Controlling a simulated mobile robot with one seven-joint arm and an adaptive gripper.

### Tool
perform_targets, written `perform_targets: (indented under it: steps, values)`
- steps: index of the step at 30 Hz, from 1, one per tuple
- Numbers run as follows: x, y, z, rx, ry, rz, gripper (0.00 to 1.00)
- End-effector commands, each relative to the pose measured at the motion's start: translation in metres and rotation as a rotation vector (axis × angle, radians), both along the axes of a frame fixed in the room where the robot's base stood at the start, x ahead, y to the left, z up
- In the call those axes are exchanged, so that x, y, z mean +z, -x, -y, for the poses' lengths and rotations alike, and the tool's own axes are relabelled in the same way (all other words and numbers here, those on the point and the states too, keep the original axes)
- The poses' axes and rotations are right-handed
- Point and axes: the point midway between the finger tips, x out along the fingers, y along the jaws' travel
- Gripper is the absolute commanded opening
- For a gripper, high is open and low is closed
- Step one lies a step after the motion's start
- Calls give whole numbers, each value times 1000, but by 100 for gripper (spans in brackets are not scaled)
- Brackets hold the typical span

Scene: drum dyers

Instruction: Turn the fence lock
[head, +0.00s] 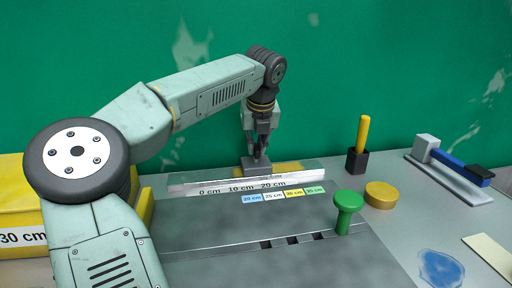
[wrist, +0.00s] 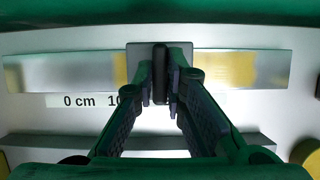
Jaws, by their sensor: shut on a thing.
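A metal rail (head: 222,182) lies along the back of the bench, with a scale strip marked 0 cm, 10 cm and 20 cm in front of it. A grey block (head: 247,166) sits on the rail. In the wrist view the grey block (wrist: 135,53) carries an upright dark bar (wrist: 160,73), which looks like the fence lock lever. My gripper (head: 260,156) is lowered over the block. In the wrist view my gripper (wrist: 160,92) has its fingers on either side of the dark bar, shut on it. The bar points straight along the picture's vertical, across the rail.
A green knob (head: 347,204) stands at the slotted plate's right edge. Beside it are a yellow disc (head: 381,195) and a black holder (head: 357,163) with a yellow stick. A blue-handled tool (head: 448,160) lies far right. A yellow box (head: 18,205) stands left. A green wall closes the back.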

Motion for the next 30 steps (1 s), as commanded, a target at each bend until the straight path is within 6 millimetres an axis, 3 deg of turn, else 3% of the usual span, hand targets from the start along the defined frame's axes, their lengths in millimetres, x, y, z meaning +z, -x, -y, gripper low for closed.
perform_targets:
  steps: [15,16,24,30]
  values:
    - [0,0,0,20,1,1,0]
    - [0,0,0,19,0,1,13]
    - [0,0,0,19,0,0,31]
    - [0,0,0,19,0,0,32]
